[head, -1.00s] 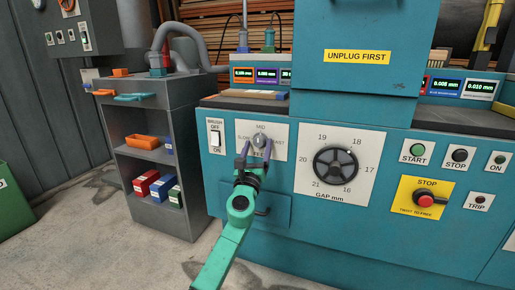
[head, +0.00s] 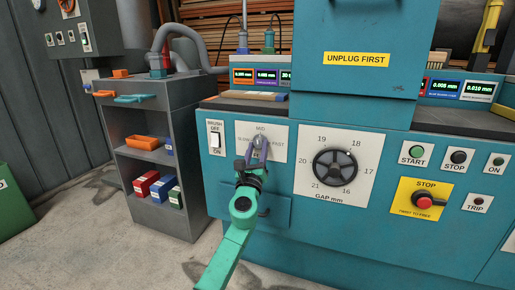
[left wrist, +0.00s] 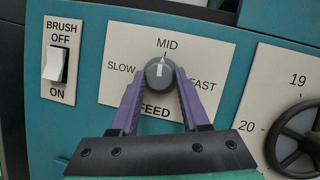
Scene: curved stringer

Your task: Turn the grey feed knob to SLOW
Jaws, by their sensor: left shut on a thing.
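The grey feed knob (head: 261,140) is on a pale plate on the teal machine front, marked SLOW at left, MID on top and FAST at right. In the left wrist view the knob (left wrist: 159,70) has a white pointer line aimed up at about MID. My left gripper (head: 257,150) is shut on the knob. Its purple fingers (left wrist: 160,78) press on the knob's left and right sides in the left wrist view. In the head view the gripper partly covers the plate's lower part. My right gripper is not in view.
A brush switch (head: 215,140) is just left of the plate. A black gap handwheel (head: 335,171) is close on the right. Further right are START (head: 417,151) and a red STOP button (head: 425,201). A grey shelf cart (head: 157,120) stands to the left.

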